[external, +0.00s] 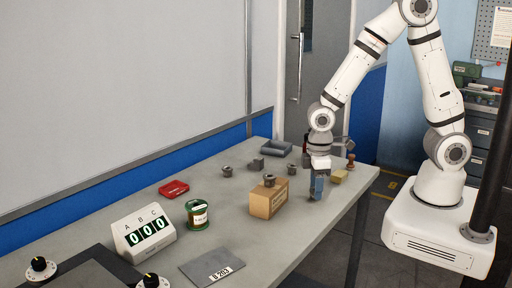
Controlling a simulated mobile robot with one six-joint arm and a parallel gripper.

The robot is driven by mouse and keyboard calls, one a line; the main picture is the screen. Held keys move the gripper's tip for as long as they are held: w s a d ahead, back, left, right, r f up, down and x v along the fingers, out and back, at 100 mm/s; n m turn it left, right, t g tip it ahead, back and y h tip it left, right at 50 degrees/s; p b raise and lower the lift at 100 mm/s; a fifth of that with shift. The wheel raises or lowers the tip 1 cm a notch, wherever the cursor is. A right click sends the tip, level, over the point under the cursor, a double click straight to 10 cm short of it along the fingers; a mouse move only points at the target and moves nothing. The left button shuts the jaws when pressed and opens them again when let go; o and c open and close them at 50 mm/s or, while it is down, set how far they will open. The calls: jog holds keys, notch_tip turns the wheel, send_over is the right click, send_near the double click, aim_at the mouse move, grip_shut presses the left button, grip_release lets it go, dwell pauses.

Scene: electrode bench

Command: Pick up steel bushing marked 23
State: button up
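Several steel bushing-like parts show in the external view. One (269,180) sits on top of a brown cardboard box (262,203). Another (292,169) stands on the bench behind the box. A third (227,171) stands on the bench further left. Any number on them is too small to read, so I cannot tell which is marked 23. My gripper (317,188) points down over the bench, to the right of the box and apart from the bushings. A blue-grey shape shows at its lower end. I cannot tell whether its fingers are open or shut.
A grey tray (276,149) and a grey block (257,163) lie at the back. A yellow block (339,176) and a brown stamp-like object (350,160) are right of my gripper. A red dish (174,189), green spool (197,214), counter display (144,235) and labelled plate (212,268) lie nearer left.

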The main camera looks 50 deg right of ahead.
jog(key=c, duration=0.7)
jog(key=shift+r, duration=0.1)
